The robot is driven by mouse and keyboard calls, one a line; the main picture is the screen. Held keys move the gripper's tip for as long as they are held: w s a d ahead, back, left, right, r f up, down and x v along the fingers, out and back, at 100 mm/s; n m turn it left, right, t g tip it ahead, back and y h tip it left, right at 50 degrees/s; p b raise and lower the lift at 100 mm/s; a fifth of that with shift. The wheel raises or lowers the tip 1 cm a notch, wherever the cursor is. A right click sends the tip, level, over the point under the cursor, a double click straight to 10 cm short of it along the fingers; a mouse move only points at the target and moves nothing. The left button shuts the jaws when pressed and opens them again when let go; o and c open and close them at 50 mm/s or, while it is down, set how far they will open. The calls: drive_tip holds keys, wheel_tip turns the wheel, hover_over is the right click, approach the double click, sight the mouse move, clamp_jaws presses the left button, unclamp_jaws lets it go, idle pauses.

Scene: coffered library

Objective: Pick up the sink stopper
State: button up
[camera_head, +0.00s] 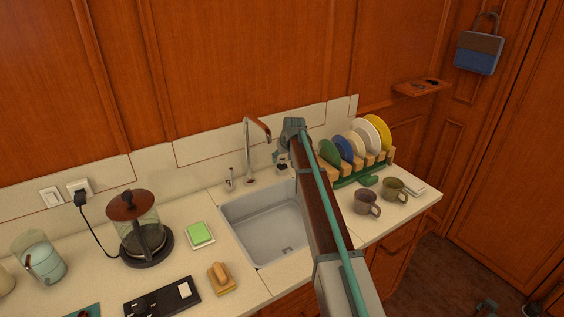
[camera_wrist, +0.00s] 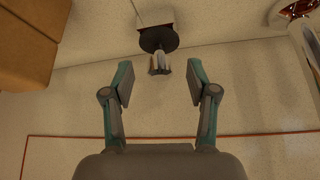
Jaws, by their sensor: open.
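The sink stopper in the wrist view looks like a dark round disc (camera_wrist: 158,37) with a pale metallic knob facing my gripper. My gripper (camera_wrist: 159,70) is open, with one teal-and-grey finger on each side of the knob's line. The fingers appear apart from the knob, and nothing is held. In the head view my gripper (camera_head: 281,162) is near the wall behind the sink (camera_head: 232,222), right of the tap. The stopper cannot be made out clearly there. My arm hides the sink's right part.
The tap (camera_head: 249,150) stands close on the left; its shiny metal shows in the wrist view (camera_wrist: 290,10). A dish rack (camera_head: 345,180) with several plates is close on the right. Two mugs (camera_head: 367,204) (camera_head: 394,190), a coffee maker (camera_head: 140,230) and a sponge (camera_head: 199,232) stand on the counter.

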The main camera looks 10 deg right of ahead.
drive_tip(key=shift+x, duration=1)
clamp_jaws()
drive_tip(key=shift+r, duration=0.1)
